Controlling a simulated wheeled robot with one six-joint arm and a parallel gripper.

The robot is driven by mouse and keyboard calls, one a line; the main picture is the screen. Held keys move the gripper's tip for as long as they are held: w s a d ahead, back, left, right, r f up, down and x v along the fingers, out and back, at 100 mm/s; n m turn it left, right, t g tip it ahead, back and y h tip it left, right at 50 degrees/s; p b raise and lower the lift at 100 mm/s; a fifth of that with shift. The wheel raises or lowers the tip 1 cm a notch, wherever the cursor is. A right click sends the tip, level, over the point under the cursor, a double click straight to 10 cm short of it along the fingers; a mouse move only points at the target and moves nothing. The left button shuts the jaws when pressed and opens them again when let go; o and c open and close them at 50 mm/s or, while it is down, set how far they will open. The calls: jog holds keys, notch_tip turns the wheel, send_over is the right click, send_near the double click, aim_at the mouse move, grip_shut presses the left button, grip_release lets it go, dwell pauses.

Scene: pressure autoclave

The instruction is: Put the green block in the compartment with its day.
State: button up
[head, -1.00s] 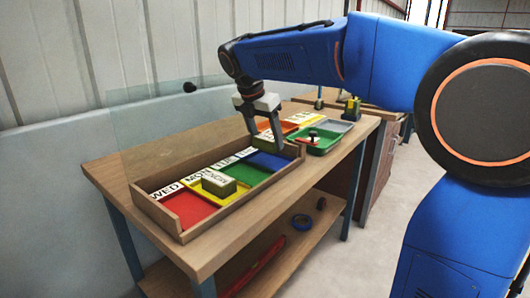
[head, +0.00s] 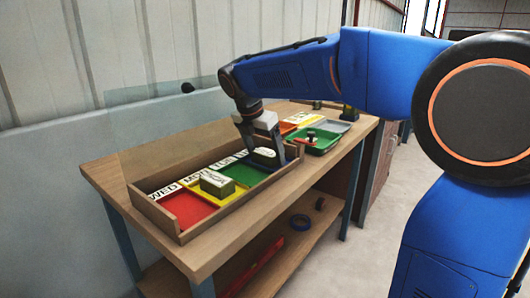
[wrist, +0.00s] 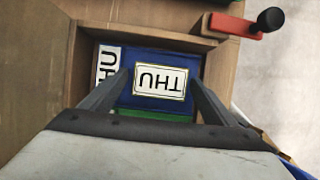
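A day block with a white THU label (wrist: 160,80) lies in the blue compartment (wrist: 195,62) at the tray's far end. A strip ending in HU (wrist: 108,66) runs along that compartment's edge. My gripper (head: 262,152) is lowered into this compartment. In the wrist view its two fingers (wrist: 162,75) stand on either side of the block, with narrow blue gaps showing beside it, so it looks open. The block's sides are hidden, so its body colour is hard to tell. An olive-green block (head: 216,183) with a white top sits at the yellow compartment.
The wooden tray (head: 158,217) has raised walls around red (head: 188,207), yellow and green (head: 246,174) compartments. WED and MON labels show on its back strip. A green bin (head: 318,143) with a dark-knobbed part stands just beyond. A clear panel rises behind the bench.

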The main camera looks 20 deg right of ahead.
jog(key=v, duration=1.2)
jog(key=s+d+f+m+y, duration=0.1)
jog(key=s+d+f+m, duration=0.4)
jog(key=s, duration=0.3)
jog(key=s+d+f+m+y, duration=0.1)
jog(key=s+d+f+m, duration=0.3)
jog(key=s+f+m, duration=0.3)
jog(key=s+d+f+m+t+y, duration=0.1)
jog(key=s+d+f+m+t, duration=0.1)
jog(key=s+f+m, duration=1.1)
jog(key=shift+s+f+y, duration=0.3)
jog(key=shift+s+f, duration=0.2)
jog(key=shift+s, duration=0.65)
jog(key=shift+d, duration=0.15)
